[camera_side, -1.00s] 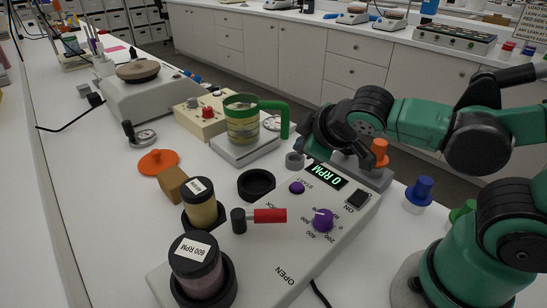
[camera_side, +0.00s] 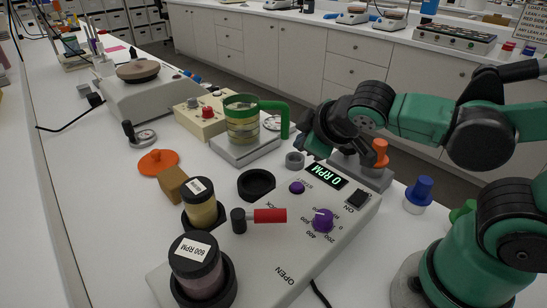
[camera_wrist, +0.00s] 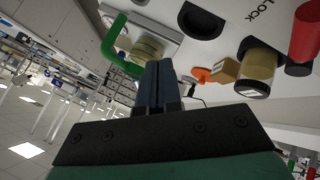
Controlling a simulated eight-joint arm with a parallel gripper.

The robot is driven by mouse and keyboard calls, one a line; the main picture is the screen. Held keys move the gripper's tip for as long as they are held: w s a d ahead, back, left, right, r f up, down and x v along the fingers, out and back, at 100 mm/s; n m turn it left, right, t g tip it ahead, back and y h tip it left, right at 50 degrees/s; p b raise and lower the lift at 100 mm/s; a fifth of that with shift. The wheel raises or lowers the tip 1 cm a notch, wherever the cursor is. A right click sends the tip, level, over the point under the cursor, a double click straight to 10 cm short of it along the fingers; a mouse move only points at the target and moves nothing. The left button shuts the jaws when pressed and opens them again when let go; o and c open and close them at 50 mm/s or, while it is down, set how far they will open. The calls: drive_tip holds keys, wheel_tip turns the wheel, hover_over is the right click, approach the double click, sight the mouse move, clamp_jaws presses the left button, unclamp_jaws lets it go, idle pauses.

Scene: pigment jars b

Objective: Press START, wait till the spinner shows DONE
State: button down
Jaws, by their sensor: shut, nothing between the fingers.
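The spinner (camera_side: 258,262) is a light grey box with a sloping top. Its purple START button (camera_side: 297,187) sits near the display (camera_side: 326,176), which reads 0 RPM. A purple speed knob (camera_side: 323,220), a black ON switch (camera_side: 357,198) and a red-handled LOCK/OPEN lever (camera_side: 268,215) are on the same top. My gripper (camera_side: 304,148) is above and behind the START button, apart from it. In the wrist view, its fingers (camera_wrist: 158,82) are together and empty. The START button cannot be made out in the wrist view.
Two black-capped jars stand in holders on the spinner: one labelled 600 RPM (camera_side: 198,272) and a yellow one (camera_side: 202,210). An empty black ring (camera_side: 256,184) lies behind them. A green-handled mug (camera_side: 242,125) stands on a scale close left of my gripper.

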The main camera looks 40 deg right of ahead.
sight(300, 188)
drive_tip(key=shift+f, duration=3.4)
drive_tip(key=shift+r, duration=2.5)
drive_tip(key=shift+s+d+r+m+g+y, duration=0.1)
drive_tip(key=shift+s+d+m+g+y, duration=0.25)
drive_tip(key=shift+m, duration=0.55)
drive_tip(key=m, duration=0.1)
drive_tip(key=s+r+m+y, duration=0.1)
drive_tip(key=m+g+y, duration=0.1)
drive_tip(key=shift+s+r+m, duration=0.2)
drive_tip(key=shift+s+m, duration=0.05)
drive_tip(key=shift+m, duration=0.05)
